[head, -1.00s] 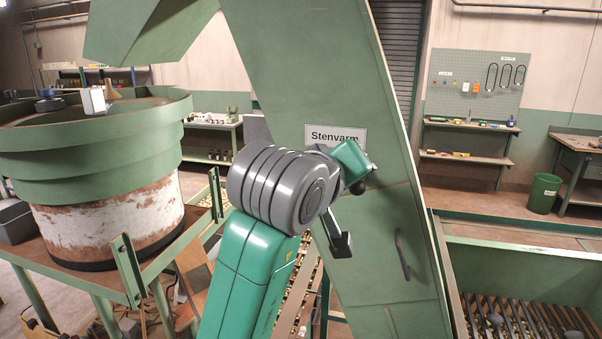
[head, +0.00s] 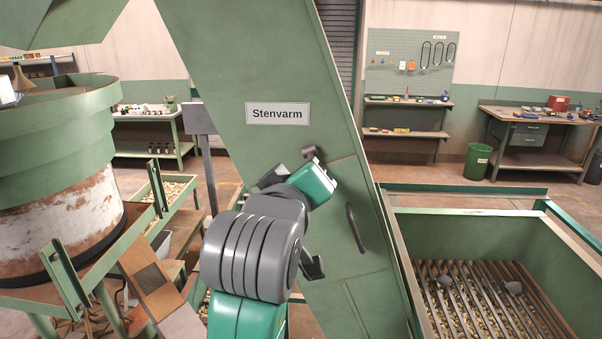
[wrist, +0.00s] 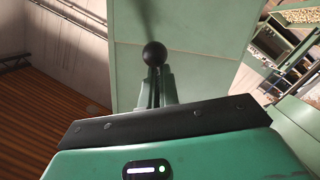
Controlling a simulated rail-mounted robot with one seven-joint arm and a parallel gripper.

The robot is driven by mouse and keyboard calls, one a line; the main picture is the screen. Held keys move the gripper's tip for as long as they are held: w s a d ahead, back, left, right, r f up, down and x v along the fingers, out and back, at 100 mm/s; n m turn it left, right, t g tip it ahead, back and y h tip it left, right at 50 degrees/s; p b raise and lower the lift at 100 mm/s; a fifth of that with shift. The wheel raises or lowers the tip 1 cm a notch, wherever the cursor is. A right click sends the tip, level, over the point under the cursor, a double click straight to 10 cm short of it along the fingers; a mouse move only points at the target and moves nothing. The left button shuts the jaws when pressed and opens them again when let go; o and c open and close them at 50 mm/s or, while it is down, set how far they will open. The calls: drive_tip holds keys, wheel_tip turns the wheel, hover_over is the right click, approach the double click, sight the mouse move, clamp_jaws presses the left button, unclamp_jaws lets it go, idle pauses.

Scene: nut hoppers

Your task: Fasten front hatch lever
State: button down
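The green sloping housing (head: 250,60) with the "Stenvarm" plate fills the middle of the head view. A hatch panel (head: 345,185) with a dark curved handle (head: 356,228) is on its lower part. My gripper (head: 316,172) is in front of the panel's upper left.
A round green hopper (head: 60,130) stands at the left on a green frame. An open green bin (head: 480,235) with bars over nuts is at the right. Workbenches (head: 535,115) and a green waste bin (head: 477,161) are at the back.

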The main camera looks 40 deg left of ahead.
drive_tip(key=shift+w+d+f, duration=0.15)
drive_tip(key=shift+w+f, duration=0.2)
drive_tip(key=shift+f, duration=0.45)
drive_tip(key=a+f+v, duration=0.1)
drive_tip(key=v, duration=1.1)
drive_tip(key=shift+s+r+p, duration=0.15)
drive_tip(key=shift+s+p, duration=0.2)
drive_tip(key=shift+p, duration=0.1)
drive_tip(key=d+r+m+t+h, duration=0.45)
drive_tip(key=d+m, duration=0.25)
drive_tip(key=d, duration=0.6)
drive_tip(key=d+r+m+t+h, duration=0.35)
drive_tip(key=d+m+t, duration=0.2)
drive_tip(key=d, duration=0.75)
wheel_tip(320, 180, up, 15)
drive_tip(key=s+d+m+p, duration=0.1)
drive_tip(key=s+m+p, duration=0.1)
drive_tip(key=p, duration=1.1)
drive_tip(key=shift+d+r+t+p, duration=0.2)
drive_tip(key=shift+d+t+p, duration=0.1)
drive_tip(key=shift+t, duration=0.1)
